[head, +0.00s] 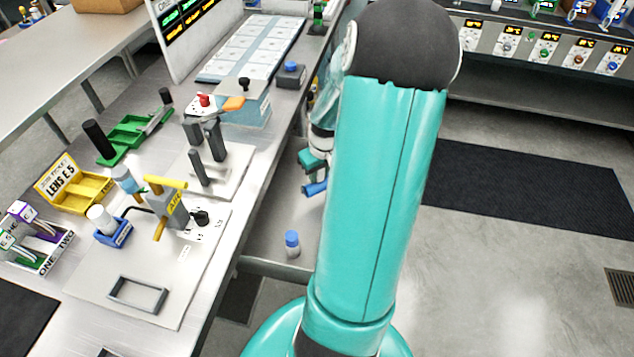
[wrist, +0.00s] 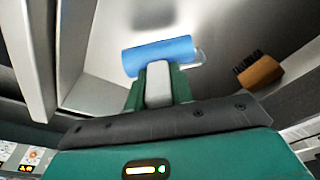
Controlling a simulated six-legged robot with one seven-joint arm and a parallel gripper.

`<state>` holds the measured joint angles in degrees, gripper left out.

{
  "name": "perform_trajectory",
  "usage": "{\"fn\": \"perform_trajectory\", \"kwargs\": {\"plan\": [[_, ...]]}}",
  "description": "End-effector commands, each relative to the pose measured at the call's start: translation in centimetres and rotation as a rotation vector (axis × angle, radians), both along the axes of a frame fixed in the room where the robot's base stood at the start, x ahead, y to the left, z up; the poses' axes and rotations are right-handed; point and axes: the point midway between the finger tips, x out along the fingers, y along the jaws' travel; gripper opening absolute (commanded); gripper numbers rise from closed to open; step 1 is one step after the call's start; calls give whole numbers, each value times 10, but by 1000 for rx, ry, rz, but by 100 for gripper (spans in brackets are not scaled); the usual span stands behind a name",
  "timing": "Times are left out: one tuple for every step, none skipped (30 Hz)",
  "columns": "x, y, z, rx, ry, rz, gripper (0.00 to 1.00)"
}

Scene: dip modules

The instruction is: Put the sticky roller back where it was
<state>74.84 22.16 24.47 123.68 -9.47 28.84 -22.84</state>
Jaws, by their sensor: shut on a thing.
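The sticky roller (wrist: 160,54) is a blue cylinder with a pale end, lying crosswise just beyond my gripper's fingertips in the wrist view. My gripper (wrist: 158,88) has green fingers shut around a pale grey piece behind the blue cylinder, which looks like the roller's handle. In the head view the blue roller (head: 315,188) shows below my teal gripper (head: 312,161), over the lower shelf beside the bench. My arm hides part of this area. I cannot tell whether the roller touches the shelf surface.
A brush (wrist: 260,70) with a wooden back and dark bristles lies right of the roller in the wrist view. A blue-capped bottle (head: 292,244) stands on the lower shelf (head: 270,215). The bench above holds a yellow tray (head: 85,193), a blue holder (head: 113,235) and a clamp fixture.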

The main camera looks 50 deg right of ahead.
Motion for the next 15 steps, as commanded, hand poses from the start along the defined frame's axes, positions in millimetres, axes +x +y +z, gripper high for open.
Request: {"fn": "perform_trajectory", "kwargs": {"plan": [[0,0,-4,0,-1,0,2],[1,0,-6,0,0,0,2],[0,0,-10,1,1,1,2],[1,0,-14,2,0,1,2],[1,0,-18,2,0,0,2],[1,0,-25,3,1,0,2],[2,0,-29,2,1,2,2],[2,0,-33,2,0,2,2],[3,0,-38,2,0,1,2],[3,0,-40,1,0,1,2],[3,-1,-41,0,0,2,2],[3,-1,-41,-2,0,2,2],[4,-1,-40,-2,-1,1,2],[4,-1,-40,-2,-1,1,2],[4,-1,-40,-2,-1,1,2]]}}
